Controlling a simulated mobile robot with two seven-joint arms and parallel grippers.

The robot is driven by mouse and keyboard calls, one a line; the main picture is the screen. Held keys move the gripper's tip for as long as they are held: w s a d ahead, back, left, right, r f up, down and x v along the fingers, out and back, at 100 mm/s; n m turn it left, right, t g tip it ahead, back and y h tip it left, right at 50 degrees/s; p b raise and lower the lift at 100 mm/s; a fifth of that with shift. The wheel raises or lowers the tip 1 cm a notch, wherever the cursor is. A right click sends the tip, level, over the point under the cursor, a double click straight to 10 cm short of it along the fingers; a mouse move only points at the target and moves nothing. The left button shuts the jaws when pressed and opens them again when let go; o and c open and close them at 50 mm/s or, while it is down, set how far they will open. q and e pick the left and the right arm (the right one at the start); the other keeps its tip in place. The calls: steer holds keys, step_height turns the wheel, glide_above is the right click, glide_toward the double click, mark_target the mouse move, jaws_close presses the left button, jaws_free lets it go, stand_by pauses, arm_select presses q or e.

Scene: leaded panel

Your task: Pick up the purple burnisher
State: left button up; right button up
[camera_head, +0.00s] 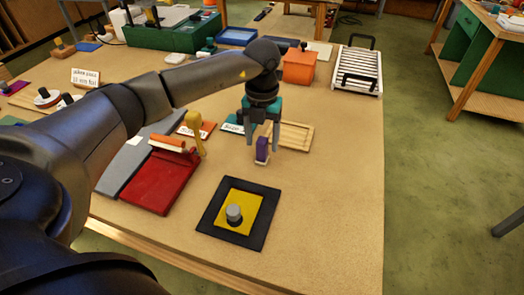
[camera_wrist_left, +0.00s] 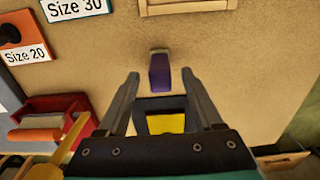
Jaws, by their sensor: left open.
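The purple burnisher (camera_head: 262,151) stands on the worktable, a small purple block with a pale end. It also shows in the left wrist view (camera_wrist_left: 160,73), in line with the gap between the fingertips. My left gripper (camera_head: 262,145) is open and points down over it, with one finger on each side in the picture. In the left wrist view, both fingers (camera_wrist_left: 160,75) show clear gaps to the burnisher. I cannot tell how far the fingertips are above the table. My right gripper is not in view.
A black-framed yellow panel (camera_head: 233,236) with a grey knob lies in front. A wooden tray (camera_head: 294,135) is just behind the burnisher. A red tray (camera_head: 158,183) and a yellow-handled tool (camera_head: 196,124) stand left. An orange box (camera_head: 299,66) is farther back. The table's right front is clear.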

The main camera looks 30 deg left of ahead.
arm_select(q)
steer(key=shift+f, duration=0.4)
steer(key=shift+c, duration=0.2)
jaws_close()
